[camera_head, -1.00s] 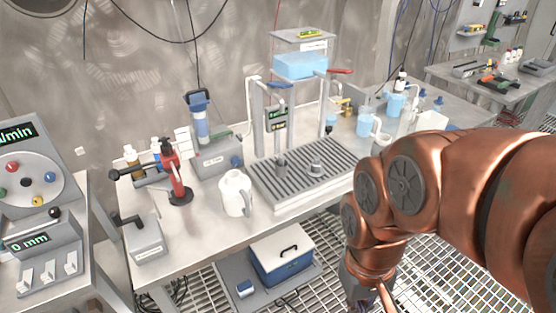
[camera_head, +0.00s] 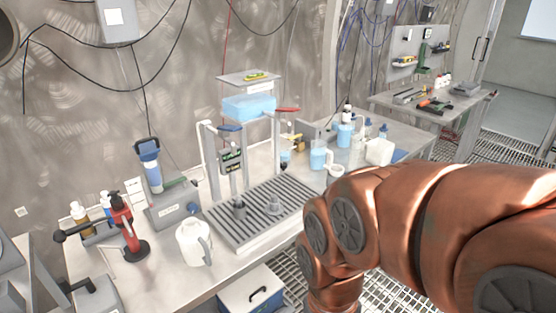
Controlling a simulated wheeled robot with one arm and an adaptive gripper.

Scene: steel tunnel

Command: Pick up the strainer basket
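No strainer basket can be told for certain. Two small grey metal pieces stand on the slatted drip tray (camera_head: 262,228): a dark cup-like piece (camera_head: 239,210) at the left under a spout, and a lower, lighter piece (camera_head: 274,204) to its right. Either might be the basket; they are too small to tell. My copper arm comes in from the right, and its wrist runs off the bottom edge, right of the tray. My gripper is out of view. The arm appears apart from both pieces and may hide part of the bench.
A white jug (camera_head: 193,243) stands at the tray's front left, with a red bottle (camera_head: 127,228) farther left. A tap stand with a blue tank (camera_head: 249,106) rises behind the tray. Blue cups (camera_head: 318,155) and bottles stand at the right. A blue-white cooler (camera_head: 253,291) sits below.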

